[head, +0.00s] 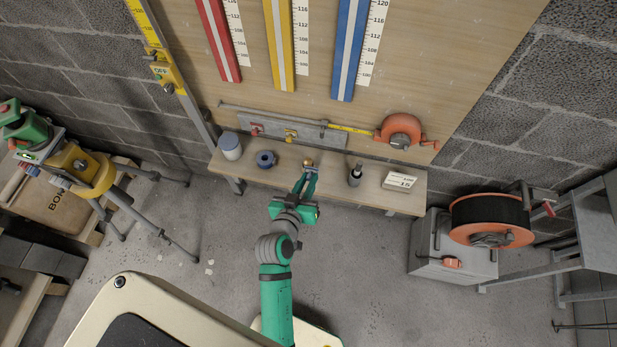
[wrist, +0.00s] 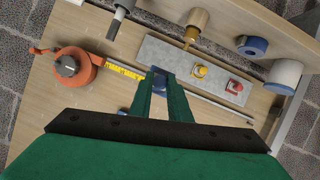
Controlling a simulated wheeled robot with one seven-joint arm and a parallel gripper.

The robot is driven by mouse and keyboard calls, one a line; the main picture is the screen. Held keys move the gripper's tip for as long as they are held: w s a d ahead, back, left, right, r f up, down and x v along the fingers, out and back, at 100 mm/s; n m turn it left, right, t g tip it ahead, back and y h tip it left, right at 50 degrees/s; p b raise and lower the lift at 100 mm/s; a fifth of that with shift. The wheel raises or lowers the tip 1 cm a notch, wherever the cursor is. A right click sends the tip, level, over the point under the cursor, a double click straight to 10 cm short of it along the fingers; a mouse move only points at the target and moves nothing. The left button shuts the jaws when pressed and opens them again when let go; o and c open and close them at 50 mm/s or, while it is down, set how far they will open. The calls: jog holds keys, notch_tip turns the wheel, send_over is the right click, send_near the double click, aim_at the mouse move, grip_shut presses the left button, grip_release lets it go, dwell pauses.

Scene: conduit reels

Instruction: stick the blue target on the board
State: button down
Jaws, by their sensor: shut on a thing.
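A wooden board (head: 430,50) on the wall carries a red strip (head: 217,38), a yellow strip (head: 279,45) and a blue strip (head: 350,48), each beside a white number scale. My gripper (head: 309,172) is over the shelf below the board. In the wrist view my gripper (wrist: 160,80) is shut on the blue target (wrist: 160,77), which shows small between the fingertips. A grey plate (wrist: 160,50) lies just beyond the fingertips and bears a yellow target (wrist: 199,71) and a red target (wrist: 234,86). I cannot tell whether the blue target touches the plate.
The shelf (head: 335,192) holds a blue-lidded jar (head: 230,147), a blue roll (head: 265,159), a brass piece (head: 308,162), a grey-black cylinder (head: 355,174) and a card (head: 400,179). An orange tape reel (head: 400,130) sits right of the plate. A cable reel (head: 490,218) stands right.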

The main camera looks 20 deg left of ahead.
jog(key=shift+s+d, duration=0.2)
jog(key=shift+s, duration=0.75)
jog(key=shift+s+d, duration=0.2)
jog(key=shift+s, duration=0.75)
jog(key=w+d+f, duration=0.5)
jog(key=d+f, duration=0.2)
jog(key=d, duration=0.1)
jog(key=w+d+f+m+h, duration=0.1)
jog(key=w+d+f, duration=0.3)
jog(key=d, duration=0.5)
notch_tip(320, 180, down, 3)
jog(key=shift+w+r, duration=0.15)
jog(key=shift+w, duration=0.2)
